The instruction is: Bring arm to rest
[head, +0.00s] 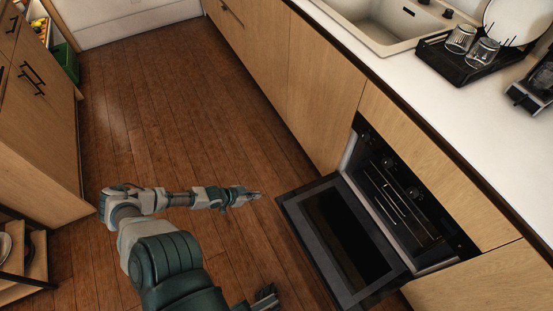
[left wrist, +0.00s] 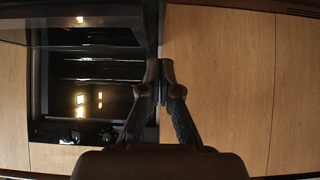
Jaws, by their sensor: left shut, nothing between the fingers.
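My left arm reaches in from the lower left of the head view. Its left gripper (head: 256,195) is over the wooden floor, left of the open oven door (head: 340,240) and apart from it. In the left wrist view the fingers of the left gripper (left wrist: 160,78) meet at their tips, with nothing between them. Part of my right gripper (head: 266,297) shows at the bottom edge of the head view; its fingers are too cut off to tell their state.
The oven (head: 405,190) stands open, its door lowered into the floor space. Wooden cabinets (head: 255,50) run along the right under a white counter with a sink (head: 375,25) and a black tray (head: 455,65) with glasses. A cabinet (head: 40,120) stands left. The floor (head: 170,100) between is clear.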

